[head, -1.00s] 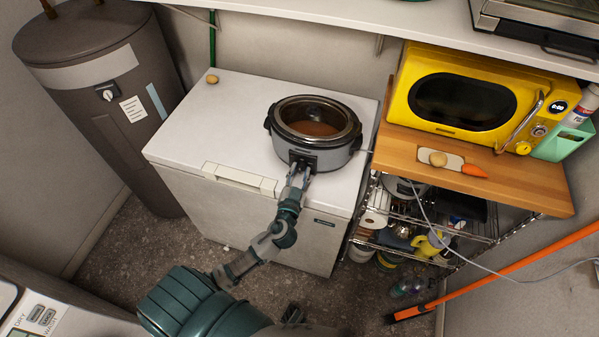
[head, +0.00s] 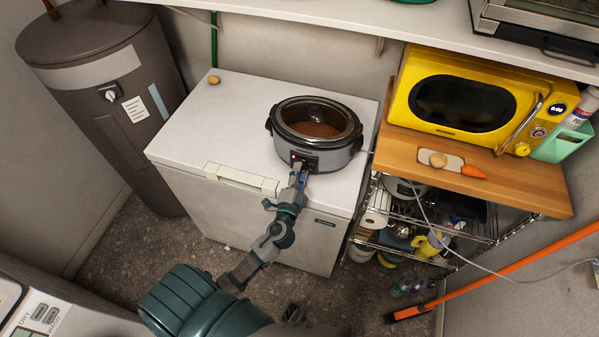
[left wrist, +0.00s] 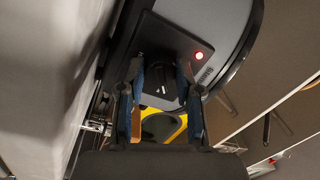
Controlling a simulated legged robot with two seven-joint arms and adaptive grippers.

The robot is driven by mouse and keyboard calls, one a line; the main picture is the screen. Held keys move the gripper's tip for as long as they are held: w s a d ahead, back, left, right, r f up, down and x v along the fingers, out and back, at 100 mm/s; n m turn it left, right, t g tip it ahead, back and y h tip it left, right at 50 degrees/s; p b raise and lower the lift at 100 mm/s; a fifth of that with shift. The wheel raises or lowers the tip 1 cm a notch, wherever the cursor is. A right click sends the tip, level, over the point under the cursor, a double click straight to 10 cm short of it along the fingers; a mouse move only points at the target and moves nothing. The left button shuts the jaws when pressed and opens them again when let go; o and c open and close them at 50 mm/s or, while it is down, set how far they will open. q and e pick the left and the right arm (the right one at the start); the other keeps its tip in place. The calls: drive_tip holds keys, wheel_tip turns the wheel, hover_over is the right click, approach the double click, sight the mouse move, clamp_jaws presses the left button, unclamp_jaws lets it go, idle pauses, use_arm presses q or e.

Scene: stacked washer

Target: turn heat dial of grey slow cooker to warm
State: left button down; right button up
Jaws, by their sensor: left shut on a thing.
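The grey slow cooker (head: 318,135) stands on the white chest freezer, with a clear lid over brown contents. Its black control panel faces me, and a red light on it is lit, seen in the left wrist view (left wrist: 198,56). The heat dial (left wrist: 161,84) is a dark knob low on the panel. My left gripper (head: 299,168) reaches the cooker's front. In the left wrist view my left gripper (left wrist: 158,78) has one finger on each side of the dial and is shut on it. The dial's setting is too small to read. My right gripper is not in view.
The white freezer top (head: 215,125) is mostly clear, with a potato (head: 213,79) at its back left. A wooden shelf (head: 540,190) at right holds a yellow microwave (head: 460,95), a potato and a carrot. A white cord runs from behind the cooker.

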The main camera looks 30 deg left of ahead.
use_arm(q)
drive_tip(key=shift+d+f+m, duration=0.1)
drive_tip(key=shift+f+m, duration=0.05)
drive_tip(key=shift+m, duration=0.75)
drive_tip(key=c, duration=0.8)
unclamp_jaws()
drive_tip(key=shift+o, duration=0.2)
drive_tip(key=v, duration=1.2)
drive_tip(key=shift+f, duration=0.1)
